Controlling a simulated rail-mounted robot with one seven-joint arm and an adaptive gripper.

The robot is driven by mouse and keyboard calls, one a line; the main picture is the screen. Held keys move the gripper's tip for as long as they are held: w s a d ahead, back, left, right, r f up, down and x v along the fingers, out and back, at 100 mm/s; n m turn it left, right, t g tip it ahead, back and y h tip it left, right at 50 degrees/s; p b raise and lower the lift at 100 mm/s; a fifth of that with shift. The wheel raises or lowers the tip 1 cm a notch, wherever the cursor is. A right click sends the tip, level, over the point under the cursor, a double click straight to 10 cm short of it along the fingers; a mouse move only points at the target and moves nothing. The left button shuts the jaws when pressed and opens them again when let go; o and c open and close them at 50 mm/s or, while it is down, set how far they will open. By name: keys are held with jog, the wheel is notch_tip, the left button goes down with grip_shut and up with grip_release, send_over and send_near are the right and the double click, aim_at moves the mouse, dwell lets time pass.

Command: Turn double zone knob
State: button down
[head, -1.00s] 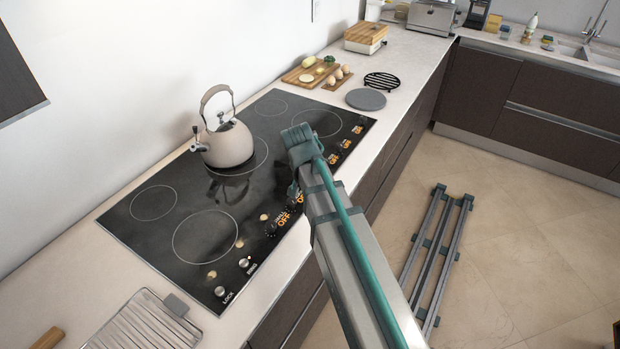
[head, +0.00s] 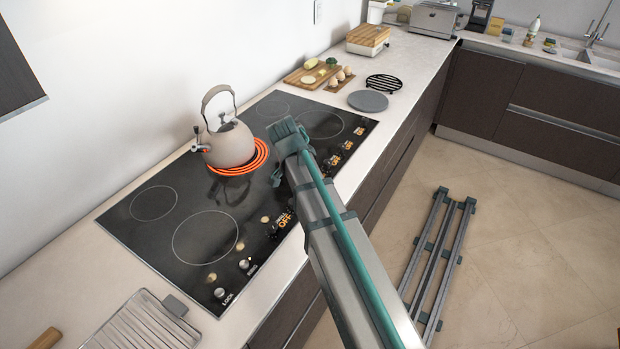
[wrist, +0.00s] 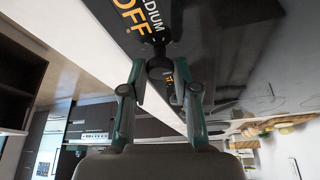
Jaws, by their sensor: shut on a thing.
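The cooktop (head: 150,240) is black glass with a row of knobs and orange labels along its front edge. My gripper (head: 277,177) is over that row, right of the middle. In the wrist view my gripper (wrist: 159,80) is shut on a dark round knob (wrist: 158,66), one finger on each side, beside a label reading "MEDIUM" and "OFF". The arm hides this knob in the head view. I cannot read whether it is the double zone knob. The burner ring (head: 263,160) under the kettle glows orange-red.
A beige kettle (head: 229,147) stands on the glowing burner, close to my gripper. Other knobs (head: 271,230) lie left of my gripper. A wire rack (head: 140,325) is at the lower left. A cutting board (head: 308,77) and grey disc (head: 368,101) lie beyond the cooktop.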

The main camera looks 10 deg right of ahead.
jog(key=c, duration=0.9)
grip_release()
jog(key=shift+o, duration=0.2)
jog(key=v, duration=1.2)
